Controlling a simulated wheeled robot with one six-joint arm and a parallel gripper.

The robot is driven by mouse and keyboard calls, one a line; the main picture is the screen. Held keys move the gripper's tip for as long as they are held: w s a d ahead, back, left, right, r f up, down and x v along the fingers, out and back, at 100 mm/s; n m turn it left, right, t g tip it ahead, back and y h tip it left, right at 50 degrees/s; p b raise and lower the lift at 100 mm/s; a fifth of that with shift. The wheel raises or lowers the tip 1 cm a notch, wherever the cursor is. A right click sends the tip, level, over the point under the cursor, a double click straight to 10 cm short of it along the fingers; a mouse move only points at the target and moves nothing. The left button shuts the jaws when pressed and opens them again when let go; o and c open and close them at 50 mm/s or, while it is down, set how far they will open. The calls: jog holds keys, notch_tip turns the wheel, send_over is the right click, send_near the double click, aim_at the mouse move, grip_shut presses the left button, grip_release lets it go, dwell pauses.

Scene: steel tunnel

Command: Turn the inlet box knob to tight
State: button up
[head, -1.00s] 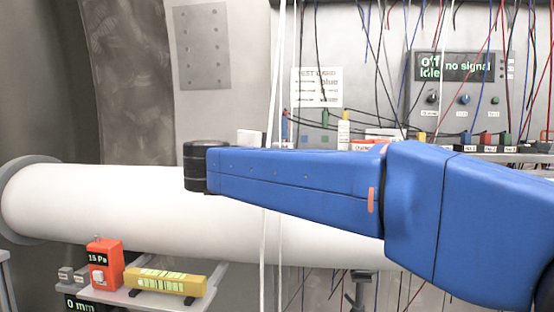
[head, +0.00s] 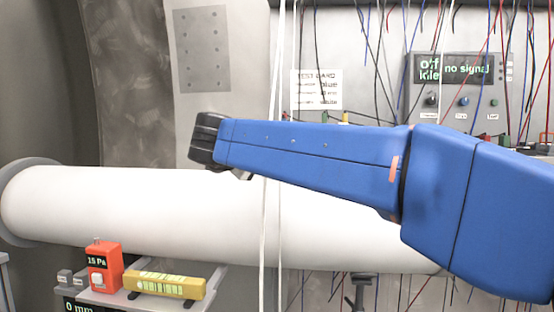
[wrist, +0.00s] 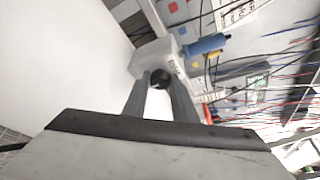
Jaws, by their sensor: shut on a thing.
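The inlet box (wrist: 152,58) is a pale grey box with a small label, seen in the wrist view just beyond my fingers. Its round black knob (wrist: 160,78) sits on the side facing me. My gripper (wrist: 161,88) has its two grey fingers on either side of the knob and is shut on it. The knob's pointer and markings cannot be made out.
A large white pipe (head: 110,205) runs behind my arm. White cords (head: 272,215) hang in front of it. A red gauge (head: 103,267) and a yellow level (head: 165,284) sit on a low shelf. A grey instrument (head: 455,85) and many hanging wires are at the right.

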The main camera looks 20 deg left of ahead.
jog(key=shift+f, duration=0.1)
jog(key=o, duration=1)
jog(key=shift+o, duration=0.2)
jog(key=v, duration=1.7)
jog(key=shift+s, duration=0.15)
